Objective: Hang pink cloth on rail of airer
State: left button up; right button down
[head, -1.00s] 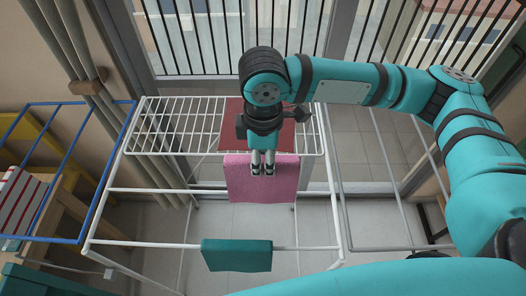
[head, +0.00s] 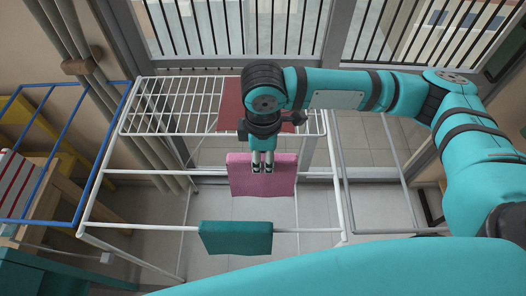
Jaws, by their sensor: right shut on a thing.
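My right gripper (head: 262,170) comes down from above and is shut on the cloth's upper part. I cannot tell whether the rail itself bears any of the cloth's weight. My left gripper is not in view.
A teal cloth (head: 236,238) hangs over the airer's front rail. A dark red cloth (head: 232,117) lies on the white wire rack at the back. A blue rail frame (head: 112,150) stands at the left, with a striped cloth (head: 18,185) near it.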

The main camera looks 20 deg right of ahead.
jog(key=shift+f+b, duration=0.75)
jog(key=shift+f, duration=1.55)
jog(key=c, duration=0.9)
grip_release()
jog(key=shift+c, duration=0.2)
